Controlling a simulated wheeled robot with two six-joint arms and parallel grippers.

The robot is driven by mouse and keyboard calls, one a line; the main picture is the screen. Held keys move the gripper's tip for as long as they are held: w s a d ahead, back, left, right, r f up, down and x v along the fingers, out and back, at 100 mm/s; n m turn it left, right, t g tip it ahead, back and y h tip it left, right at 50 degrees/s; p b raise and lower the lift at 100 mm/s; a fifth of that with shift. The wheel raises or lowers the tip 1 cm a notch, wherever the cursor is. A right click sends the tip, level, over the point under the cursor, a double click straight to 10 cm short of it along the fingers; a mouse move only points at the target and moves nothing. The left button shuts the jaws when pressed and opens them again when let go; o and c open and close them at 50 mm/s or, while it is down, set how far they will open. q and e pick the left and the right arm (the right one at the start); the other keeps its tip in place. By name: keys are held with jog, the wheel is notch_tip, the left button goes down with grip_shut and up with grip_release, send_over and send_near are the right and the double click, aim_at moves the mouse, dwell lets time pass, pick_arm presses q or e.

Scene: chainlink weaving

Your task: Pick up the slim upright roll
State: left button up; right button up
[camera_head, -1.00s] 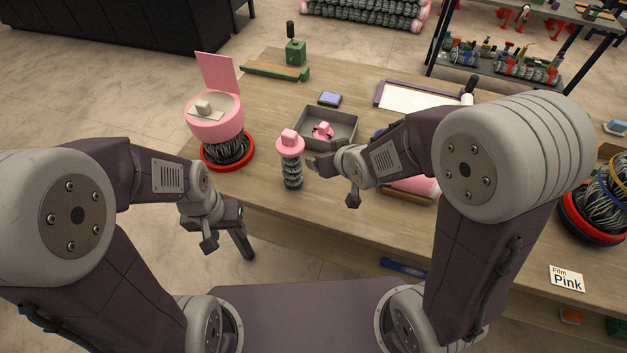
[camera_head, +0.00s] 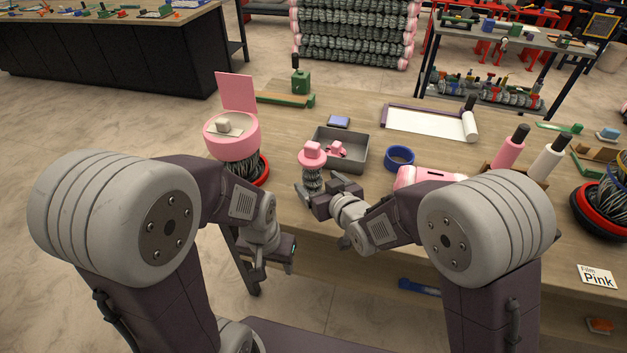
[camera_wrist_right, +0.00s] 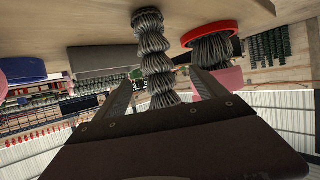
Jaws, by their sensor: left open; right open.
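The slim upright roll (camera_head: 313,180) is a narrow grey chainlink roll with a pink cap, standing on the table left of centre. My right gripper (camera_head: 322,187) is open at the roll, its fingers to either side of it. In the right wrist view, which is upside down, the roll (camera_wrist_right: 155,62) runs between the two open fingers (camera_wrist_right: 162,98); its capped end is hidden behind the gripper body. I cannot tell whether a finger touches it. My left gripper (camera_head: 285,246) is open and empty, low by the table's front edge.
A wide roll with a pink lidded top (camera_head: 232,135) stands in a red ring (camera_head: 262,175) to the left. A grey tray (camera_head: 352,160) with a pink piece is just behind the slim roll. A blue ring (camera_head: 400,158) and pink film roll (camera_head: 430,178) lie to the right.

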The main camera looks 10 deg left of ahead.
aim_at(316, 148)
jog(key=p+x, duration=0.1)
jog(key=x, duration=0.4)
jog(key=shift+w, duration=0.25)
jog(key=shift+s+d, duration=0.1)
jog(key=shift+s, duration=0.05)
jog(key=c, duration=0.7)
grip_shut()
jog(key=shift+r, duration=0.15)
notch_tip(316, 148, up, 10)
jog(key=shift+f, duration=0.1)
